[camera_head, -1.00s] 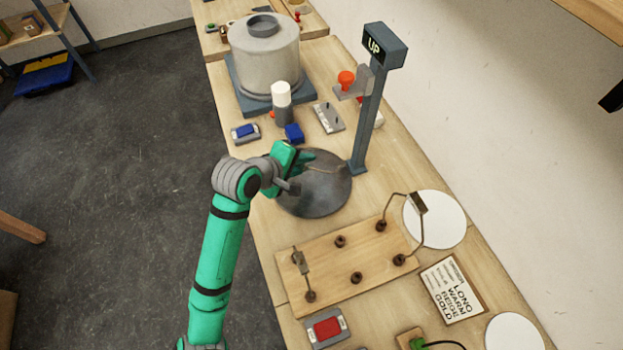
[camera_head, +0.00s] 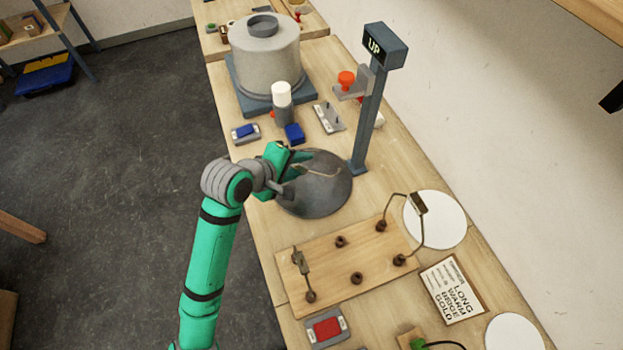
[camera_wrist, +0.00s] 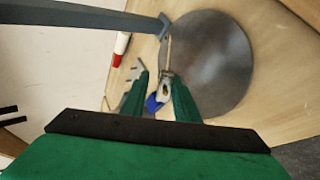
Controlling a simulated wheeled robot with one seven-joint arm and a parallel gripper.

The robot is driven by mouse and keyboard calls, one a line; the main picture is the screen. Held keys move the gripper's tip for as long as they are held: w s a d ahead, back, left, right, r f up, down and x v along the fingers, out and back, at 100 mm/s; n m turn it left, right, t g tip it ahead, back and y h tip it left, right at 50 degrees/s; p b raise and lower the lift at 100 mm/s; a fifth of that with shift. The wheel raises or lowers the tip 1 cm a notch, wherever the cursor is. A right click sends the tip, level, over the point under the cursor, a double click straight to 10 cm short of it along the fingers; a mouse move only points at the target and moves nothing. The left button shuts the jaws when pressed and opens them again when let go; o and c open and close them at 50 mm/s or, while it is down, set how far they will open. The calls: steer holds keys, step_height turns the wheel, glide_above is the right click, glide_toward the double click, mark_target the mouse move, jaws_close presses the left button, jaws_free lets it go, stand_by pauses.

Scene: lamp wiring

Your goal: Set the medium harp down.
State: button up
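The medium harp, a thin brassy wire loop (camera_head: 322,169), shows over the round dark grey disc (camera_head: 312,203) in the head view. In the wrist view, the harp (camera_wrist: 167,55) appears nearly edge-on as a thin tan rod, running out from between the fingers over the disc (camera_wrist: 215,65). My gripper (camera_head: 296,164) is above the disc's far left part. In the wrist view, the green fingers (camera_wrist: 161,82) stand a little apart with the harp's end between them. I seem to hold it, though finger contact is partly hidden. Whether the harp touches the disc is unclear.
A post with an "UP" sign (camera_head: 372,95) stands close behind the disc. A wooden board (camera_head: 345,275) with two other harps and brown sockets lies nearer. Beyond the disc are a blue block (camera_head: 294,133), a white-capped cylinder (camera_head: 282,105) and a large grey drum (camera_head: 265,62).

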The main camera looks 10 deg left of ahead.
steer(key=shift+v, duration=2.65)
step_height(320, 180, up, 8)
steer(key=s+a, duration=0.1)
steer(key=s, duration=0.1)
